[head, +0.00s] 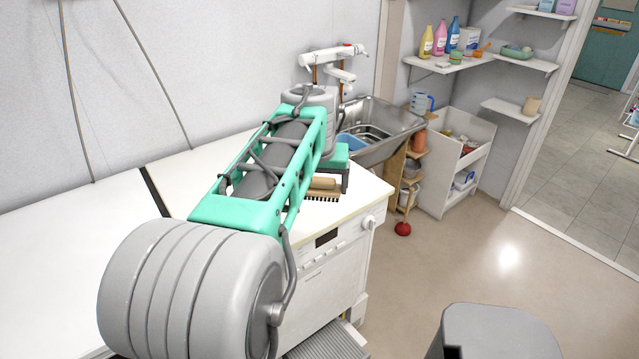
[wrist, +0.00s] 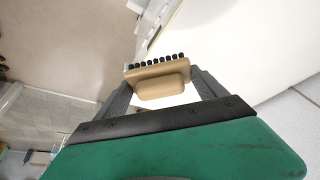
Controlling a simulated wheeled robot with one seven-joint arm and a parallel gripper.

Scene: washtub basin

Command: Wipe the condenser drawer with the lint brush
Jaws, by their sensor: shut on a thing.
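The lint brush (head: 322,187) has a tan wooden back and a row of dark bristles. In the head view it is at the front right of the white machine top, bristles down; I cannot tell whether they touch the top. My gripper (head: 336,184) is shut on it. In the wrist view the brush (wrist: 160,80) sits between the two dark fingers of my gripper (wrist: 162,88). A grey ribbed piece (head: 328,343) juts out low at the machine front and looks like the condenser drawer; my arm hides part of it.
The white machine (head: 335,262) has a knob and dark display on its front. A steel sink (head: 398,122) stands behind it. A wooden rack (head: 408,165) and white cabinet (head: 447,180) stand right. A grey object (head: 492,330) is at the bottom. Floor (head: 450,255) between is clear.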

